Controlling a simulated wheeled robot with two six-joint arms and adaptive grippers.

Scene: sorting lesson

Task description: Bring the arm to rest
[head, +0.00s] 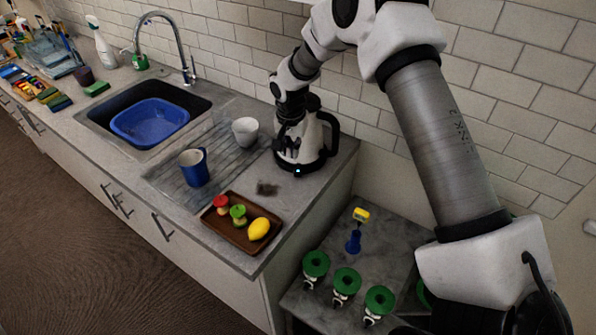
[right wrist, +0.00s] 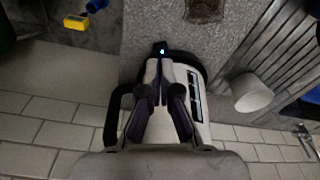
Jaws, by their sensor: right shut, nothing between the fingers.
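My right arm reaches in from the right of the head view and bends down over the end of the counter. My right gripper (head: 292,138) is shut and empty, in front of the white kettle (head: 310,153) with its black handle and base. In the right wrist view the gripper's two fingers (right wrist: 160,62) are together, with the kettle (right wrist: 192,105) behind them; I cannot tell whether they touch it. My left gripper is not in view.
A brown tray (head: 226,230) with toy fruit, a blue mug (head: 194,168) and a white cup (head: 246,131) stand near the gripper. A sink with a blue basin (head: 150,121) is farther left. A lower table (head: 378,237) holds several green-topped items. A tiled wall (head: 360,105) stands behind.

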